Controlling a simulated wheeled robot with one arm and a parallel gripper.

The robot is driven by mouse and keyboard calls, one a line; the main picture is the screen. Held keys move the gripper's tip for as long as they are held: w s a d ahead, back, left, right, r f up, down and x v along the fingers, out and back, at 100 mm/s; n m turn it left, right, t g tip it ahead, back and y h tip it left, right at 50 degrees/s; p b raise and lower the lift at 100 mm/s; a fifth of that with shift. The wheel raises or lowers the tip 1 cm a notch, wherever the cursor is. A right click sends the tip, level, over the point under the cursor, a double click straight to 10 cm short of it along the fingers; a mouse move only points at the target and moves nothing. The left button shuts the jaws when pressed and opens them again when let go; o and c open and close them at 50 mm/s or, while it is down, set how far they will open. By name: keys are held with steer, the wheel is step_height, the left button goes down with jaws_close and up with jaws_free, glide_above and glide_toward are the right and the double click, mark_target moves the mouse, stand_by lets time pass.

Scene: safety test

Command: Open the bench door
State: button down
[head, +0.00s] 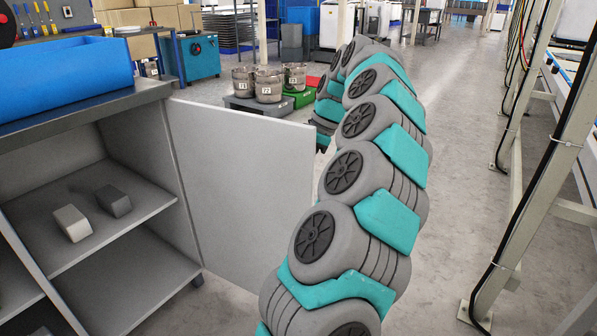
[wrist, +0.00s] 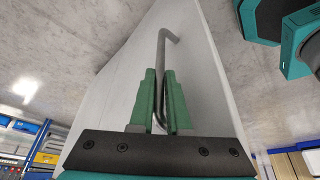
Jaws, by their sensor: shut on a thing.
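The bench door (head: 245,190) is a light grey panel hinged at the right side of the bench's open compartment. It stands swung well out, away from the opening. In the wrist view the door panel (wrist: 205,75) runs behind a bent metal bar handle (wrist: 164,42). My gripper (wrist: 161,75) has green fingers closed around the handle.
The bench (head: 150,100) has open shelves, with a light grey block (head: 72,223) and a dark grey block (head: 114,201) inside. A blue bin (head: 65,75) sits on top. A cream frame (head: 520,170) stands right; floor between is clear.

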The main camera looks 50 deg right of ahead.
steer(key=shift+w+d, duration=0.1)
steer(key=shift+d, duration=0.05)
steer(key=c, duration=0.9)
jaws_free()
steer(key=p+v, duration=0.2)
steer(key=v, duration=0.5)
steer(key=shift+d+r, duration=0.1)
steer(key=shift+r, duration=0.25)
steer(key=shift+s, duration=0.2)
